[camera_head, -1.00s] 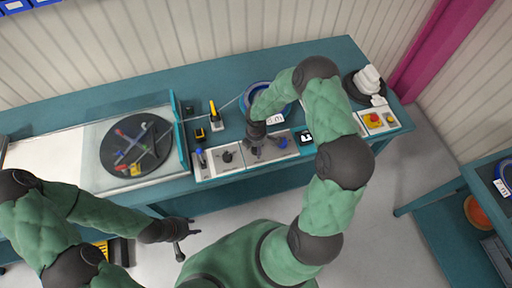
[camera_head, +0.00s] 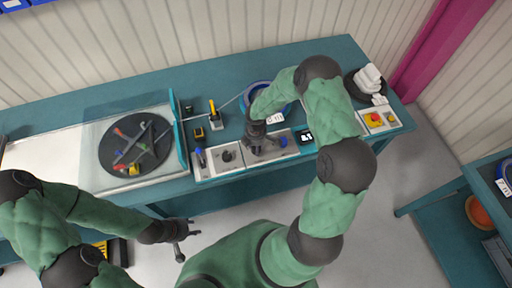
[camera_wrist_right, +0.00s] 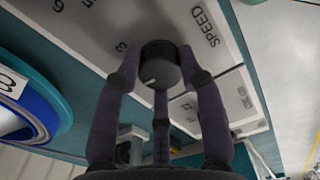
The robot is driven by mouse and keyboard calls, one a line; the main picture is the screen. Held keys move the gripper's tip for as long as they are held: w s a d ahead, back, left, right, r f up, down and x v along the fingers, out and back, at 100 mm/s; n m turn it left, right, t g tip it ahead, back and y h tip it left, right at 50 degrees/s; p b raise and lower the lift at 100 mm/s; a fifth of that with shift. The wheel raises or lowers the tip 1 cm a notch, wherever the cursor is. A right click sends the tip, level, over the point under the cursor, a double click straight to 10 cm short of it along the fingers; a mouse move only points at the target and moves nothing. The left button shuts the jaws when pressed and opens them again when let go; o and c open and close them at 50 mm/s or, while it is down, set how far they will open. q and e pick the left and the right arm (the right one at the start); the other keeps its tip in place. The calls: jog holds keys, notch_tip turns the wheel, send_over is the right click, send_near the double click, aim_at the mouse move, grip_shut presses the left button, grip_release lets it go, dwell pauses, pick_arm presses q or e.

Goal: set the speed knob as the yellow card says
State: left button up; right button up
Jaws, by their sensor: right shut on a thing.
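The speed knob (camera_wrist_right: 160,66) is a dark round cap with a short pale pointer mark, on a grey panel (camera_wrist_right: 105,28) printed SPEED with numbers around it. My right gripper (camera_wrist_right: 158,88) is shut on the knob, its fingers around the cap. In the head view the right gripper (camera_head: 258,145) is over the front control panel and hides the knob. A small yellow-and-black item (camera_head: 200,134) stands behind the panel; I cannot tell whether it is the card, and no writing on it is readable. My left gripper (camera_head: 184,236) is open and empty, in front of the bench.
A blue reel (camera_head: 250,92) with a white label lies behind the panel. A glass-covered turntable (camera_head: 110,165) is at left, a red button box (camera_head: 376,119) at right.

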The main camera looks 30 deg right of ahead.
jog(key=m+b, duration=0.5)
jog(key=m, duration=0.1)
jog(key=shift+f, duration=0.15)
jog(key=m+b, duration=0.3)
jog(key=m, duration=0.1)
jog(key=shift+m, duration=0.3)
jog(key=o, duration=1.1)
jog(key=shift+o, duration=0.2)
jog(key=shift+r, duration=0.25)
notch_tip(320, 180, up, 12)
jog(key=shift+f, duration=0.15)
